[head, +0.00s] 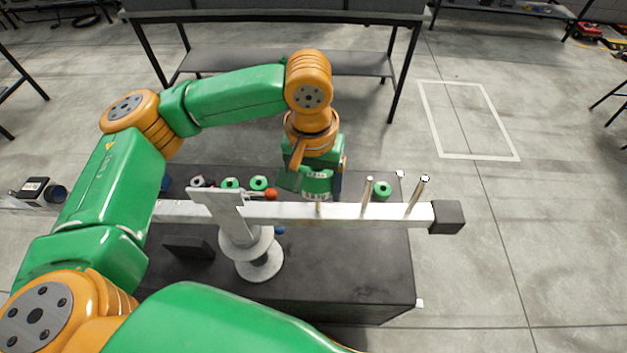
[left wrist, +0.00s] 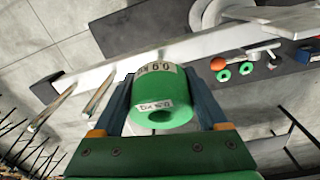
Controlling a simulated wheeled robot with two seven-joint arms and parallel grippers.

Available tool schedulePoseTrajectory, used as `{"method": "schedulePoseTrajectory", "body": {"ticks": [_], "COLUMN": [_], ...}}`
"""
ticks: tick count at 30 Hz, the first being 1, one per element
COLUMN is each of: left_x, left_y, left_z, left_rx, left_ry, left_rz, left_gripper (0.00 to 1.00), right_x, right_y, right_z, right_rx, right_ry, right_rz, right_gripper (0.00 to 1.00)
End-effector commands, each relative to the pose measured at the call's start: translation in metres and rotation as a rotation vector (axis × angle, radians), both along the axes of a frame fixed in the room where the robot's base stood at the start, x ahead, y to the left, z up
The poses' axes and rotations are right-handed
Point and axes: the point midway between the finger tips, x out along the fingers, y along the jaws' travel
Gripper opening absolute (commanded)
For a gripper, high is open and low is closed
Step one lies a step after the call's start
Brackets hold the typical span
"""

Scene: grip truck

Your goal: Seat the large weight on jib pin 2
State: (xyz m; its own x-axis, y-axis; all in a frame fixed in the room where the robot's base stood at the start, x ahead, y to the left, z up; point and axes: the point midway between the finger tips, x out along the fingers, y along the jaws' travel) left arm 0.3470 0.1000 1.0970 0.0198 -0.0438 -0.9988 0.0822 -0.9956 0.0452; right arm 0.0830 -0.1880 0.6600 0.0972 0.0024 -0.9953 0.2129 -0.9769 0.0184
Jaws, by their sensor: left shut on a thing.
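A green cylindrical weight with white labels and a centre hole (left wrist: 163,98) is between the fingers of my left gripper (left wrist: 165,90). In the head view the left gripper (head: 318,180) is above the pale metal jib (head: 285,211), and the held weight (head: 317,188) shows under it. A pin (head: 318,208) shows just below the weight; I cannot tell whether the weight is around its top. Two slanted pins, a middle one (head: 366,190) and an outer one (head: 417,194), stand bare to the right. No right gripper shows.
The jib stands on a round-based post (head: 259,262) on a dark table (head: 340,275) and ends in a dark block (head: 447,217). Smaller green weights (head: 229,184) (head: 259,183) (head: 382,188) and an orange ball (head: 271,194) are behind the jib.

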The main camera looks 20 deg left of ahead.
Motion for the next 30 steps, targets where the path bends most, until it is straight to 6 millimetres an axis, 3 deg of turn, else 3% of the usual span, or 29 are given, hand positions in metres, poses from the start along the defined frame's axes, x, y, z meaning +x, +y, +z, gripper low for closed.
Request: {"method": "schedulePoseTrajectory", "body": {"ticks": [18,30], "left_x": [0.001,0.002], "left_y": [-0.002,-0.002], "left_z": [-0.038,-0.049], "left_rx": [-0.001,-0.001], "left_ry": [-0.001,-0.003], "left_rz": [0.001,0.001], "left_gripper": [0.46,0.46], "right_x": [0.000,0.000], "right_y": [0.000,0.000], "right_z": [-0.015,-0.018], "right_rx": [0.000,0.000], "right_ry": [0.000,0.000], "right_rz": [0.000,0.000], "right_gripper": [0.50,0.50]}}
